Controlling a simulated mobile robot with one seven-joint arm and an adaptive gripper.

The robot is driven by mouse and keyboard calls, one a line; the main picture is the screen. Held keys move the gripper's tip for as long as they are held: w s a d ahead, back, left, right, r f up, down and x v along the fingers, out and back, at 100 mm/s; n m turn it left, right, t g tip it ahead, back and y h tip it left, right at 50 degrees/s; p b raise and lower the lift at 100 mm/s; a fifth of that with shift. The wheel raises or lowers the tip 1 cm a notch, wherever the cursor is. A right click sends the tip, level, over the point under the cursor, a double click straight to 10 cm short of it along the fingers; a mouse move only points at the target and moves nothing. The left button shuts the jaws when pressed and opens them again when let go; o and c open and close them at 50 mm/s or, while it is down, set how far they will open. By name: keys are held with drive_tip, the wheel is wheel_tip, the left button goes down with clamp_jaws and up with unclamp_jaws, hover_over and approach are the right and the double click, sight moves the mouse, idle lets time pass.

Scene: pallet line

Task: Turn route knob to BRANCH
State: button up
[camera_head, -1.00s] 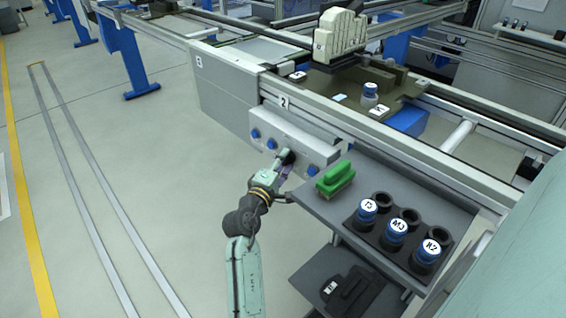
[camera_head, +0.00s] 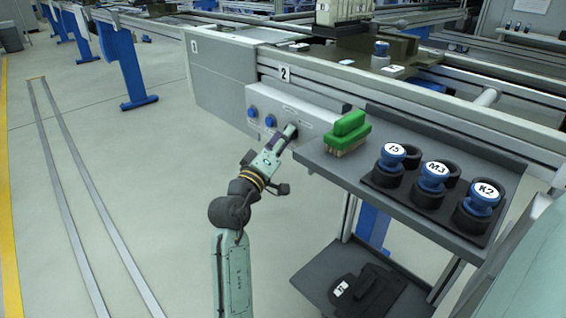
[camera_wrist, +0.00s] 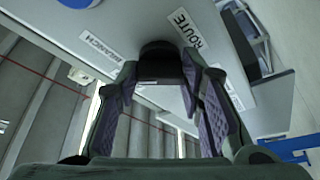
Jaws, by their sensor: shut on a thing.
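The black route knob (camera_wrist: 160,62) sits on the grey control panel (camera_head: 300,117), under the ROUTE label (camera_wrist: 186,27) in the wrist view. The BRANCH label (camera_wrist: 100,47) is to the left of the knob there. My gripper (camera_head: 288,137) is at the panel face, and its purple-padded fingers, also seen in the wrist view (camera_wrist: 162,85), are shut on the knob from both sides. In the head view the fingers mostly hide the knob. I cannot tell which way its pointer faces.
Two blue buttons (camera_head: 262,116) are on the panel left of my gripper. A grey shelf (camera_head: 330,170) close on the right holds a green brush (camera_head: 348,132) and a black rack with blue-topped pieces (camera_head: 434,177). A lower shelf (camera_head: 318,275) is below. Floor at left is clear.

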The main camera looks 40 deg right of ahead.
drive_tip(key=m+g+h+b, duration=0.1)
drive_tip(key=m+b, duration=0.2)
drive_tip(key=b, duration=0.1)
drive_tip(key=m+g+b, duration=0.1)
drive_tip(key=m+b, duration=0.1)
drive_tip(key=b, duration=0.3)
drive_tip(key=shift+f+m+h, duration=0.2)
drive_tip(key=shift+m+h, duration=0.2)
drive_tip(key=shift+r, duration=0.15)
drive_tip(key=o, duration=1.2)
drive_tip(key=shift+c, duration=0.2)
drive_tip(key=v, duration=0.7)
drive_tip(key=shift+a, duration=0.3)
